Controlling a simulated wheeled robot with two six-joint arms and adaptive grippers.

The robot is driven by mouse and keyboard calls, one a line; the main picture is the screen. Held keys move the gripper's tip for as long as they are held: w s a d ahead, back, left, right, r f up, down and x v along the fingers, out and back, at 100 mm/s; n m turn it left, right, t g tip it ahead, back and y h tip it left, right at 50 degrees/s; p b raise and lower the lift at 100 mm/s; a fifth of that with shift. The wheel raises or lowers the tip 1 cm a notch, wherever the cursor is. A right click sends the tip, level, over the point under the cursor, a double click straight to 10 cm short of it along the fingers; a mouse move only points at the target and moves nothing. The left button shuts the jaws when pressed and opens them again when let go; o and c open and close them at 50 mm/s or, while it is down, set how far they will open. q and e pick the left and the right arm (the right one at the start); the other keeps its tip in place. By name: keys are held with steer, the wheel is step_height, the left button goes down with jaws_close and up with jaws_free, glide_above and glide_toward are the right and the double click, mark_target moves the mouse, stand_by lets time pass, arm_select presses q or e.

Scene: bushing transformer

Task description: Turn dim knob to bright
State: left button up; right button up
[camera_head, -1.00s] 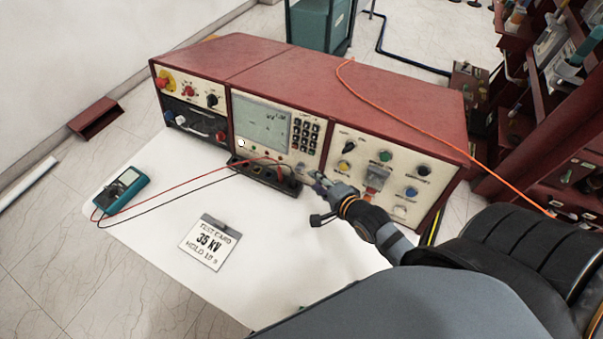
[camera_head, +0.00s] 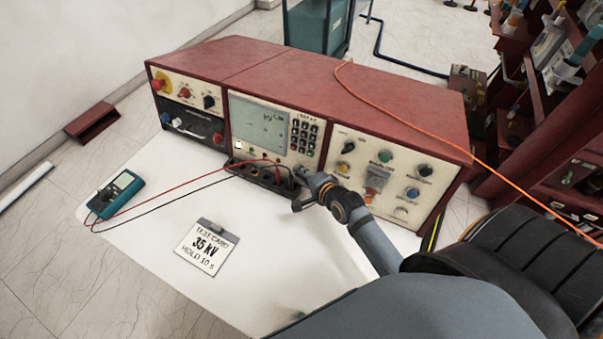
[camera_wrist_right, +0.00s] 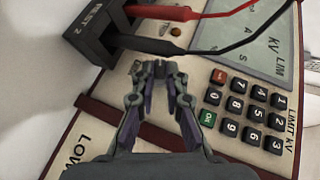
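My right gripper (camera_head: 306,176) is at the lower right of the middle panel (camera_head: 283,158) of the red test console, below the keypad. In the right wrist view my right gripper (camera_wrist_right: 154,68) has its two fingertips close together at the panel face. The display (camera_head: 258,123) is lit, with small dark marks. It shows partly in the wrist view (camera_wrist_right: 262,35). My left gripper is not in view.
A black terminal block (camera_head: 262,175) with red and black leads lies just left of my gripper; the leads run to a teal meter (camera_head: 117,195). Right of it is a panel with several knobs (camera_head: 425,171). An orange cable (camera_head: 408,109) crosses the console. A test card (camera_head: 207,246) lies on the white table.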

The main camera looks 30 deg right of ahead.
steer(key=shift+f, duration=0.2)
jaws_close()
steer(key=shift+f+m+t+b, duration=0.2)
steer(key=shift+m+t+b, duration=0.25)
steer(key=shift+b, duration=0.3)
steer(key=m+t+b, duration=0.1)
steer(key=t+b, duration=0.1)
steer(key=b, duration=0.4)
steer(key=f+m+t+b, duration=0.1)
steer(key=m+t+b, duration=0.1)
steer(key=b, duration=0.3)
steer(key=shift+s+f+t+h+b, duration=0.15)
steer(key=shift+t+h+b, duration=0.1)
steer(key=shift+h+b, duration=0.1)
steer(key=shift+a+r+m+t+b, duration=0.1)
steer(key=shift+r+m+t+b, duration=0.3)
steer(key=shift+b, duration=0.4)
steer(key=o, duration=0.7)
jaws_free()
